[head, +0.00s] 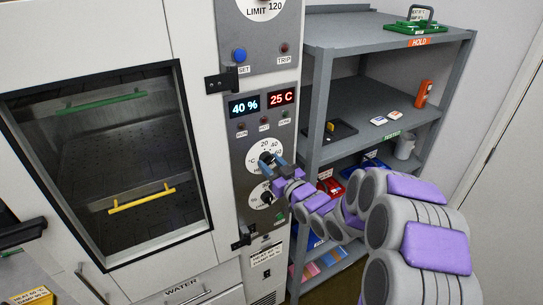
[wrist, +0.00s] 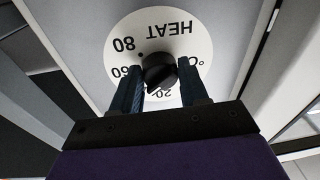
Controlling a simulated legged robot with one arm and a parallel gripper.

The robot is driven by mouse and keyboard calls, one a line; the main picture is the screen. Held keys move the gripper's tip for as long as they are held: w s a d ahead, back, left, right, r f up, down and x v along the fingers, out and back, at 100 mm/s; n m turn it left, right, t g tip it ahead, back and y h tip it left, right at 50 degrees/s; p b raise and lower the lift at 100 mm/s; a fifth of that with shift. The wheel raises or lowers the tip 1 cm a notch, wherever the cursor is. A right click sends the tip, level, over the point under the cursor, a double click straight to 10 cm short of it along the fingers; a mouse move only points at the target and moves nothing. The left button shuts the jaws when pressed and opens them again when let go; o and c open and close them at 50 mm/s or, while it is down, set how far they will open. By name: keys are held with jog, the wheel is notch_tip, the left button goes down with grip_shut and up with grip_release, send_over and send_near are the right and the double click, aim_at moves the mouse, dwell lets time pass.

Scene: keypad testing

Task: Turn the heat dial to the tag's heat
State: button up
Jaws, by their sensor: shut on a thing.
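The heat dial is a white round plate (head: 257,147) with a black knob on the grey control panel. In the wrist view the plate (wrist: 190,42) is upside down, with HEAT, 80 and part of 20 showing. My gripper (head: 273,164) reaches the dial from the right. In the wrist view its two dark fingers (wrist: 159,68) are shut on the black knob (wrist: 158,70), one on each side. The fingers hide some numbers, and I cannot tell the knob's exact setting. A yellow tag (head: 33,296) with HEAT text lies at the lower left; its number is too small to read surely.
The panel displays read 40 % (head: 245,105) and 25 C (head: 282,97). A second dial (head: 260,196) sits just below. A closed windowed chamber door (head: 105,150) is at left. A grey shelf rack (head: 325,42) with several items stands close on the right.

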jog(key=m+p, duration=0.2)
jog(key=m, duration=0.2)
jog(key=shift+a+r+t, duration=0.1)
jog(key=shift+t, duration=0.2)
jog(key=shift+s+m+h+p, duration=0.1)
jog(key=shift+m+h+p, duration=0.3)
jog(key=shift+m+p, duration=1.1)
jog(key=shift+m+b, duration=0.5)
jog(key=shift+m, duration=0.2)
jog(key=o, duration=1)
jog(key=shift+f, duration=0.2)
jog(key=shift+o, duration=0.2)
jog(key=shift+r, duration=0.1)
